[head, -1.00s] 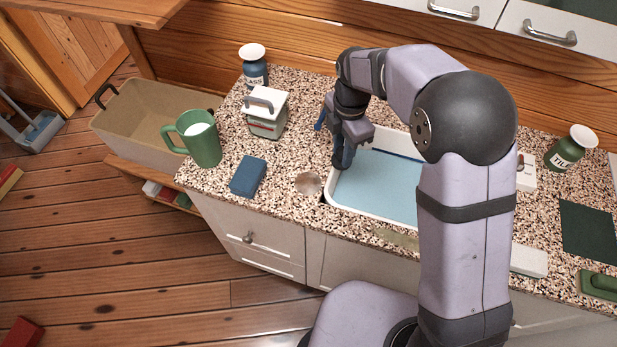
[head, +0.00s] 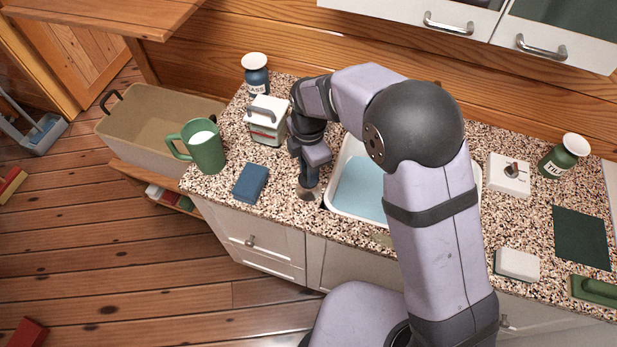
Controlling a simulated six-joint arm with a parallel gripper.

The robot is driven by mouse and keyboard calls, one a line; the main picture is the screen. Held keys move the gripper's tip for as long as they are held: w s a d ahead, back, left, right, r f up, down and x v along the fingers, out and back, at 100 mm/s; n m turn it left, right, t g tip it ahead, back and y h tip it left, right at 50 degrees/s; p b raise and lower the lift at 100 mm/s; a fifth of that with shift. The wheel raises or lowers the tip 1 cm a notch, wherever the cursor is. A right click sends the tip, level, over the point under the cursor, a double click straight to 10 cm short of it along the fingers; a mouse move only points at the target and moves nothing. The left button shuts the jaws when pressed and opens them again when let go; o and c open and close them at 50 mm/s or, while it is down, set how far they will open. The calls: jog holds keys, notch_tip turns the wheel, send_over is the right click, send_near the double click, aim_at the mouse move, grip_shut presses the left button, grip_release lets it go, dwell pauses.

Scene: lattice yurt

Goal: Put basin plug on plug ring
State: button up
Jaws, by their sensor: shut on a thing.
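My gripper (head: 308,187) points down at the counter, just left of the white-rimmed sink (head: 335,207). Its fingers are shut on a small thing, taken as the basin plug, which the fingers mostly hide. A round, grey-brown metallic disc (head: 306,194) shows low at the fingertips, on the speckled counter. I cannot tell whether this disc is the plug ring or the plug, or whether the gripper touches it. No separate plug or ring is clear elsewhere. My arm covers the right part of the sink.
A blue sponge (head: 251,183) and a green mug (head: 205,147) are left of the gripper. A white switch block (head: 509,176), green jar (head: 562,157) and white block (head: 517,265) are right of my arm.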

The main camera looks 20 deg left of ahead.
jog(key=shift+f+p, duration=0.6)
jog(key=shift+f, duration=1.75)
jog(key=shift+f, duration=0.1)
jog(key=shift+f, duration=0.1)
jog(key=o, duration=1)
notch_tip(320, 180, up, 12)
jog(key=b, duration=0.3)
jog(key=shift+r+b, duration=0.25)
jog(key=shift+b, duration=0.1)
